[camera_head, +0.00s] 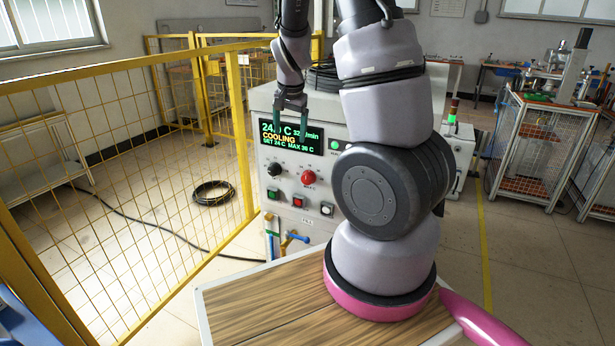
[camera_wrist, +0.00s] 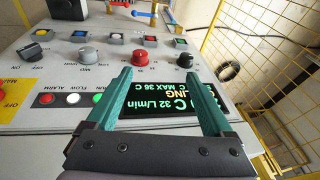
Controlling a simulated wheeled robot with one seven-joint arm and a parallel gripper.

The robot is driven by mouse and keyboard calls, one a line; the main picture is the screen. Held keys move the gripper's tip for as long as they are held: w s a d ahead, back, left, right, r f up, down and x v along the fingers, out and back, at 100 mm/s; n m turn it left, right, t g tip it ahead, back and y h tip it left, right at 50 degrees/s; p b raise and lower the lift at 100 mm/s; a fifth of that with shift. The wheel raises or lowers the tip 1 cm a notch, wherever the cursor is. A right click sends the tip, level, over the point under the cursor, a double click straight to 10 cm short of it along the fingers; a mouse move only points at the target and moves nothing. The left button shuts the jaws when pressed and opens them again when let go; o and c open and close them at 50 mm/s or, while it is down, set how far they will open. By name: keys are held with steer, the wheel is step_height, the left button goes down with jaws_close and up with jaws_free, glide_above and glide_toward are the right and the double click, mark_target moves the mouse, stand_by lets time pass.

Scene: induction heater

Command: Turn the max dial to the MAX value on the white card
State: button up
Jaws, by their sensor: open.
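In the wrist view the red dial (camera_wrist: 140,59) and the black dial (camera_wrist: 190,60) lie beyond my fingertips. I cannot tell from lettering which is the max dial. The display (camera_head: 290,138) reads COOLING with a SET and a MAX value. My gripper (camera_head: 290,108) is open and empty in front of the display, above the dials; its teal fingers also show in the wrist view (camera_wrist: 162,78).
A grey knob (camera_wrist: 87,55) and a black ON/OFF switch (camera_wrist: 30,51) share the panel. Lit buttons (camera_head: 297,201) sit below the dials. A yellow mesh fence (camera_head: 130,180) stands left. A coiled black hose (camera_head: 213,193) lies on the floor behind it.

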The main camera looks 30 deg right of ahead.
mark_target(306, 175)
steer(key=w+d+f+h, duration=0.1)
steer(key=d+f, duration=0.1)
steer(key=f, duration=0.4)
steer(key=w+d+f, duration=0.2)
steer(key=d+f, duration=0.1)
steer(key=f, duration=0.4)
steer(key=w+d+f+h, duration=0.1)
steer(key=w+d+f, duration=0.1)
steer(key=f, duration=0.5)
steer(key=shift+w+d+m+g+h, duration=0.2)
steer(key=shift+d+m+g+h, duration=0.1)
steer(key=shift+d, duration=0.15)
steer(key=shift+r, duration=0.1)
steer(key=c, duration=1.4)
steer(key=shift+o, duration=0.2)
